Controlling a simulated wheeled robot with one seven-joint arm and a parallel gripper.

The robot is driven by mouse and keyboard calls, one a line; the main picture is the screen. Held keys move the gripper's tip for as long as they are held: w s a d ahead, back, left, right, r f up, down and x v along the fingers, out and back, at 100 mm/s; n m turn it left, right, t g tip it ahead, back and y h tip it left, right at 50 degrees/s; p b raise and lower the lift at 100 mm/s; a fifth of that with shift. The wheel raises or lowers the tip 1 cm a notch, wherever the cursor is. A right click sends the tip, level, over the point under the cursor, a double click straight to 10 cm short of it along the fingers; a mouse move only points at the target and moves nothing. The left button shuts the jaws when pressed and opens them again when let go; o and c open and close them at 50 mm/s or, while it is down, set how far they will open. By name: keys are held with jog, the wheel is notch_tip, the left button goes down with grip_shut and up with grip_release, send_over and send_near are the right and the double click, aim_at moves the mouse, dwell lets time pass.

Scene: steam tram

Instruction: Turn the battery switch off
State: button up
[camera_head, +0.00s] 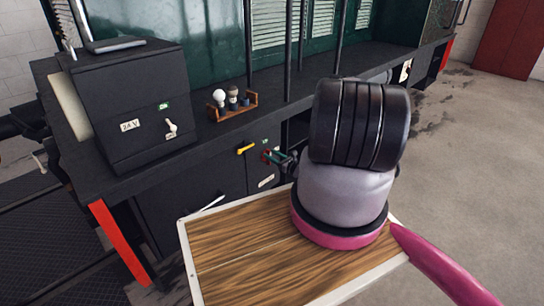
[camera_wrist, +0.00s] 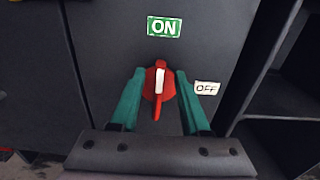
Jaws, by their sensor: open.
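A red rotary switch (camera_wrist: 158,92) with a white stripe is on a dark panel in the wrist view. Its stripe points up towards the green ON label (camera_wrist: 164,27). A white OFF label (camera_wrist: 207,88) is to its right. My gripper (camera_wrist: 155,78) has its two green fingers on either side of the switch, open, with a visible gap on each side. In the head view my gripper (camera_head: 269,155) is at the cabinet front below the bench top; the switch is hard to make out there.
A yellow handle (camera_head: 246,148) is on the cabinet just left of my gripper. A black box (camera_head: 130,105) marked 24 V, with its own pale switch (camera_head: 171,128), stands on the bench. A wooden rack (camera_head: 232,106) holds bulbs. Open floor lies to the right.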

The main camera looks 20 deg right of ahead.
grip_shut()
jog(key=shift+m, duration=0.3)
jog(key=f+m, duration=0.1)
jog(key=m, duration=0.4)
jog(key=d+m, duration=0.1)
jog(key=m, duration=0.5)
jog(key=d+f+m, duration=0.1)
jog(key=m, duration=0.5)
jog(key=shift+w+d+f, duration=0.2)
jog(key=shift+w+f, duration=0.1)
jog(key=shift+w, duration=0.1)
jog(key=shift+m, duration=0.3)
